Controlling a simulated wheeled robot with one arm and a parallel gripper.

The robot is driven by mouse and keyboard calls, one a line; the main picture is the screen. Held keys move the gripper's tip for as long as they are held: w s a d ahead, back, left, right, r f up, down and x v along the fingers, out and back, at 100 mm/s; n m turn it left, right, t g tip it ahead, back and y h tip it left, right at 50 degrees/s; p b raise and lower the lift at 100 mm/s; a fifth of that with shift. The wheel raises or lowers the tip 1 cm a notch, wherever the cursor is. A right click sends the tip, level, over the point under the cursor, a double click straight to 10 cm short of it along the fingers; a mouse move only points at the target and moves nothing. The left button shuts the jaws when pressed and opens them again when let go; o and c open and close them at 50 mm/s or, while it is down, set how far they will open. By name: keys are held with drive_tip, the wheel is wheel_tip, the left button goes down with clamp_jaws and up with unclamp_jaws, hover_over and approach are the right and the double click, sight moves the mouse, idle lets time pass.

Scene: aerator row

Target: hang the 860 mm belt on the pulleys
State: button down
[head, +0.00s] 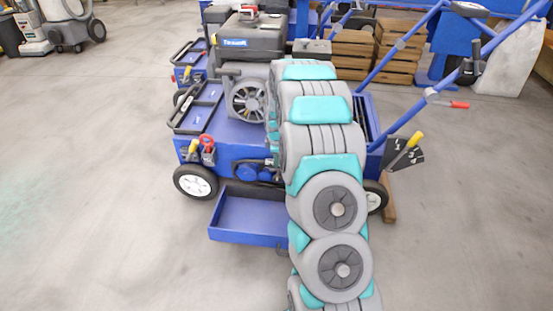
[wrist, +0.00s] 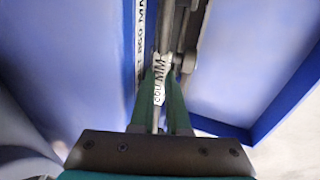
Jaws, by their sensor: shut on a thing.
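In the wrist view my gripper (wrist: 160,90) is shut, its two green fingers close together on a thin strip, seemingly a belt (wrist: 158,92). The strip carries a white tag ending in "MM"; its number is not clearly legible. A white label on the blue panel just left of the fingers (wrist: 141,40) appears to read 860 MM. Grey metal parts (wrist: 185,50) stand just beyond and right of the fingertips; I cannot tell whether they are the pulleys. In the head view my arm hides the gripper and belt behind it.
The blue machine (head: 240,135) carries a grey engine (head: 250,45) and has a low open blue tray (head: 250,215) in front. A lever plate (head: 403,153) and blue handlebars are at its right. Blue walls (wrist: 245,60) crowd the gripper.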

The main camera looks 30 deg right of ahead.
drive_tip(key=c, duration=0.8)
unclamp_jaws()
drive_tip(key=shift+w, duration=0.1)
drive_tip(key=shift+r, duration=0.5)
drive_tip(key=s+a+r+m+g+p, duration=0.1)
drive_tip(key=s+a+r+m+p, duration=0.1)
drive_tip(key=s+a+r, duration=0.45)
drive_tip(key=s+a+r+m+p, duration=0.1)
drive_tip(key=s+a+r+p, duration=0.15)
drive_tip(key=s+r, duration=0.65)
drive_tip(key=s+a+r+m+g+p, duration=0.1)
drive_tip(key=s+a+r+m+p, duration=0.1)
drive_tip(key=s+a+r, duration=0.55)
drive_tip(key=s+a+r+m+p, duration=0.1)
drive_tip(key=s+r+m, duration=0.1)
drive_tip(key=s, duration=0.5)
drive_tip(key=s+a+r+m+g+p, duration=0.1)
drive_tip(key=s+a+r+m+p, duration=0.1)
drive_tip(key=s, duration=0.6)
drive_tip(key=s+a+r+m+g+p, duration=0.1)
drive_tip(key=s+r, duration=0.3)
drive_tip(key=s, duration=0.4)
drive_tip(key=shift+s+a+r+m+y+p, duration=0.15)
drive_tip(key=shift+r+m+y+p, duration=0.3)
drive_tip(key=shift+m, duration=0.25)
